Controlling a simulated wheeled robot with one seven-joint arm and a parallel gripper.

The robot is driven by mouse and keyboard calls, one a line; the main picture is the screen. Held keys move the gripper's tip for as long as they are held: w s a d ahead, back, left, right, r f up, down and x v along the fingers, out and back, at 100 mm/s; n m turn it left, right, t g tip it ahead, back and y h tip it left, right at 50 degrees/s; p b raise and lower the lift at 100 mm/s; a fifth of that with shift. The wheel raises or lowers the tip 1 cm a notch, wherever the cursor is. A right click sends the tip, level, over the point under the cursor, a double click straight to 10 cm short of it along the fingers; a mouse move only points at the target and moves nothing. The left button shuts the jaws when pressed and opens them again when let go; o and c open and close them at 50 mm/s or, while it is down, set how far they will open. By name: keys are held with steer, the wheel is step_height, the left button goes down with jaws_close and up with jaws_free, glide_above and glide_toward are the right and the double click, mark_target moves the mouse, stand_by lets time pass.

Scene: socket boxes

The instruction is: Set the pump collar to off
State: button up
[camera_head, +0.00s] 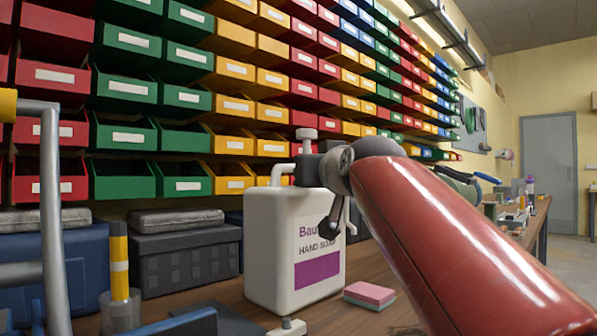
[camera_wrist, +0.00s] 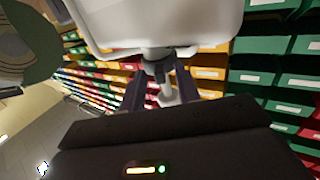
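The white hand soap bottle (camera_head: 292,250) stands upright on the wooden bench in the head view. My gripper (camera_head: 308,168) is at the bottle's neck and hides the pump collar there. In the wrist view the bottle (camera_wrist: 160,22) hangs upside down at the top. The dark collar (camera_wrist: 157,60) and pale pump stem (camera_wrist: 166,92) lie between my two dark fingers (camera_wrist: 160,80). Whether the fingers press on the collar is unclear, and so is the collar's setting.
A pink sponge (camera_head: 369,294) lies right of the bottle. A clear cup (camera_head: 120,311) with a yellow-and-black tool stands at left. A dark grey box (camera_head: 185,262) is behind. Rows of coloured bins (camera_head: 125,180) cover the wall.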

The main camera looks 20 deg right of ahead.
jaws_close()
